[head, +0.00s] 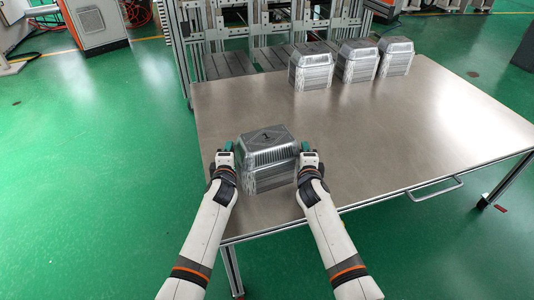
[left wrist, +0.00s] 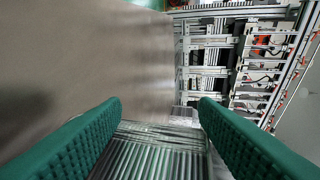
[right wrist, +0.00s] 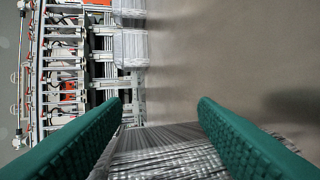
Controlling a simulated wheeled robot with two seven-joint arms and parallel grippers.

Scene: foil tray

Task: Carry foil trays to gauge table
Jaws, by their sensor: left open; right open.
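A stack of foil trays (head: 268,160) stands near the front left of the metal table (head: 400,140). My left gripper (head: 227,148) is at the stack's left side and my right gripper (head: 306,150) is at its right side. In the left wrist view the green fingers (left wrist: 160,115) are open with the ribbed stack (left wrist: 155,155) between them. In the right wrist view the open green fingers (right wrist: 160,115) also have the stack (right wrist: 165,155) between them. Whether the fingers touch the foil cannot be told.
Three more tray stacks stand along the table's back edge: left (head: 310,67), middle (head: 357,62) and right (head: 396,57). A metal frame rack (head: 235,40) adjoins the back. A handle (head: 436,189) juts from the front edge. The table's middle and right are clear.

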